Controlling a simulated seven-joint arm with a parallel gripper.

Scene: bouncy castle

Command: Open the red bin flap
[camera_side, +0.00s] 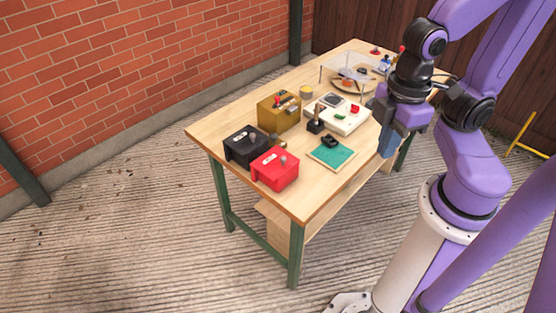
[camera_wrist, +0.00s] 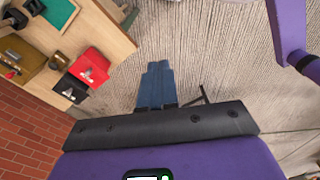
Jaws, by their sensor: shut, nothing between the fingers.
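The red bin (camera_side: 276,168) stands at the table's near left corner in the side view. Its top is closed over, with a small greyish knob-like part on it. In the wrist view the red bin (camera_wrist: 90,66) is at the upper left, near the table edge. My gripper (camera_side: 386,150) hangs by the table's right edge, well apart from the bin, with its blue fingers pointing down. In the wrist view the fingers (camera_wrist: 156,75) are together and empty, over the floor.
A black bin (camera_side: 246,146) stands beside the red one. A brown-yellow box (camera_side: 279,115), a teal mat (camera_side: 332,153) with a dark object, a white panel (camera_side: 345,118) and a plate under a clear cover (camera_side: 352,82) share the table (camera_side: 215,122). A brick wall (camera_side: 130,70) stands behind.

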